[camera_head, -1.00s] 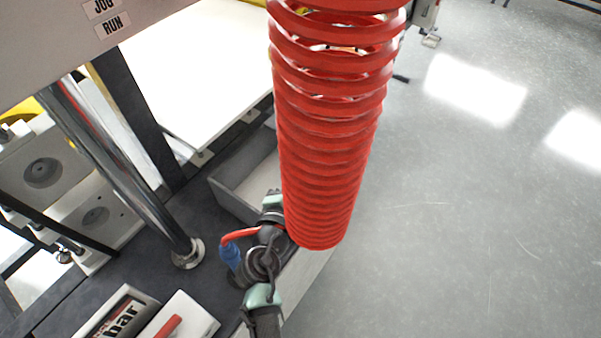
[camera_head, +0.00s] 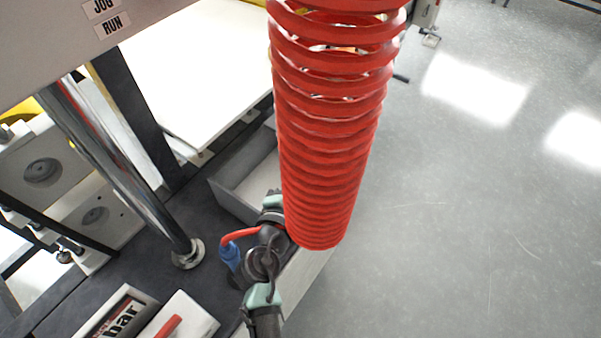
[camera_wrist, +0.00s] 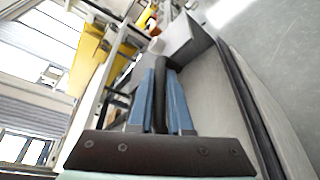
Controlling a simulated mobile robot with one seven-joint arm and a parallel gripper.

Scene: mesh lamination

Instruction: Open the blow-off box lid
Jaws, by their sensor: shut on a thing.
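In the wrist view, my gripper (camera_wrist: 161,105) has two blue fingers closed on a dark upright bar (camera_wrist: 160,88), which looks like a handle. Grey panels that look like part of the box (camera_wrist: 225,95) lie just right of the fingers. In the head view, a grey box (camera_head: 232,196) with raised walls and a pale inside shows behind the red coil. I cannot tell clearly which panel is the lid. My arm with pale green joints runs up beside the box, and my fingers are not clearly visible there.
A large red coiled hose (camera_head: 325,150) hangs in front and hides the box's right part. A chrome post (camera_head: 130,170) stands left. Open grey floor (camera_head: 470,210) lies right.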

